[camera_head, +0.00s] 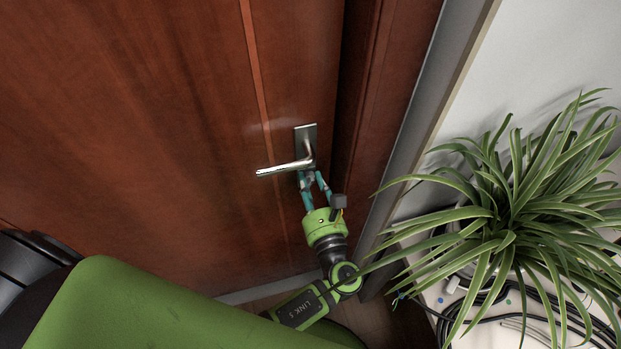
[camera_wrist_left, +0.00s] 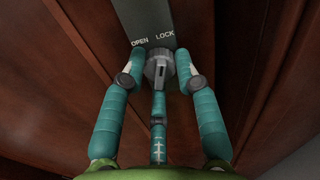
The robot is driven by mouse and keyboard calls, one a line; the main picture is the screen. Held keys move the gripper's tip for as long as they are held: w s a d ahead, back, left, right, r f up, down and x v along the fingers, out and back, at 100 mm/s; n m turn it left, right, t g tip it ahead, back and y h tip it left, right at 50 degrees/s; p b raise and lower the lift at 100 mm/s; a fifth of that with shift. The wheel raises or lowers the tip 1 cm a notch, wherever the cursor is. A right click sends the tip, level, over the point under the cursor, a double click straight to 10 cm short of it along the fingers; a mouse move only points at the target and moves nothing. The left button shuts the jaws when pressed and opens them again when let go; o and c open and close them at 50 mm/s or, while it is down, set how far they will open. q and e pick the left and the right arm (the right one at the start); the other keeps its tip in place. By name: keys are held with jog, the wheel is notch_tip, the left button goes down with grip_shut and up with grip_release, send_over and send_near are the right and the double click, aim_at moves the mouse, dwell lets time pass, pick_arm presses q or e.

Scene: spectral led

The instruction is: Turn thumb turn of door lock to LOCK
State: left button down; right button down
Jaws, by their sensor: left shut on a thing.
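The thumb turn (camera_wrist_left: 158,70) is a round grey metal knob on the metal lock plate (camera_wrist_left: 165,18), below the printed words OPEN and LOCK. Its dark mark stands nearly upright, and I cannot tell clearly which word it points to. My left gripper (camera_wrist_left: 160,58) has teal fingers on both sides of the knob and another finger below; it is shut on the knob. In the head view, my left gripper (camera_head: 312,175) is just under the lever handle (camera_head: 285,168) at the plate's lower end, and the knob is hidden there. My right gripper is not in view.
The brown wooden door (camera_head: 150,110) looks shut against its frame (camera_head: 385,110). A leafy potted plant (camera_head: 515,205) stands at the right, with leaves reaching toward my left arm. Black cables (camera_head: 540,315) lie below it.

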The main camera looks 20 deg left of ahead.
pick_arm(q)
jog(key=shift+m, duration=0.4)
jog(key=c, duration=0.9)
grip_release()
jog(key=shift+v, duration=3.75)
